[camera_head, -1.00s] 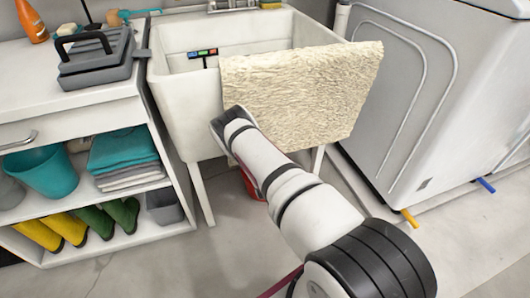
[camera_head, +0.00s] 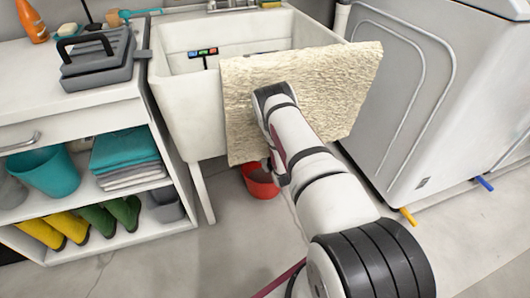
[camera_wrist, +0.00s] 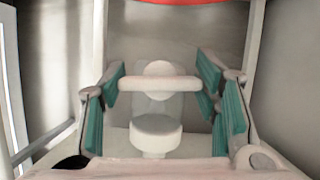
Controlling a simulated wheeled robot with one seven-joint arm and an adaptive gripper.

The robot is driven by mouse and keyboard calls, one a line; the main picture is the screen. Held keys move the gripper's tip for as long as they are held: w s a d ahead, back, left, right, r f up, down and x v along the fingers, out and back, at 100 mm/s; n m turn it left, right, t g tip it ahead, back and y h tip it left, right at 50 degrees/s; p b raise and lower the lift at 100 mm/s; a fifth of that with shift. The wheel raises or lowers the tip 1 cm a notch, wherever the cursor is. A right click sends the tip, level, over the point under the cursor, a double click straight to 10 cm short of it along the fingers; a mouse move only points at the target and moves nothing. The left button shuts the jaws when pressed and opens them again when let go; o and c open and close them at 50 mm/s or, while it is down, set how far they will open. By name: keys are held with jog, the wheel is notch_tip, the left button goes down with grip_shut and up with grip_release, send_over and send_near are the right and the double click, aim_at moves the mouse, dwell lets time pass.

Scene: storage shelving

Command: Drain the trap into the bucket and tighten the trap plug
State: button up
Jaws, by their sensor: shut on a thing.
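The red bucket (camera_head: 260,182) stands on the floor under the sink, partly hidden by my arm. Its red edge (camera_wrist: 185,2) also shows at the top of the wrist view. In the wrist view, a white trap plug (camera_wrist: 153,83) with a crossbar lies between the teal finger pads of my gripper (camera_wrist: 162,80). The gripper is shut on the crossbar's ends. A white rounded trap part (camera_wrist: 156,132) shows just below the bar. In the head view, the fingers and the trap are hidden behind my arm and the towel. No water is visible.
A cream towel (camera_head: 235,100) hangs over the front of the white sink (camera_head: 180,110), with my forearm before it. A white shelf unit (camera_head: 150,228) stands left and a washing machine (camera_head: 410,110) right.

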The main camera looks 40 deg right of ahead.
jog(key=shift+m+y, duration=0.4)
jog(key=o, duration=1.2)
jog(key=shift+c, duration=0.2)
jog(key=v, duration=1.2)
jog(key=shift+a+f, duration=0.1)
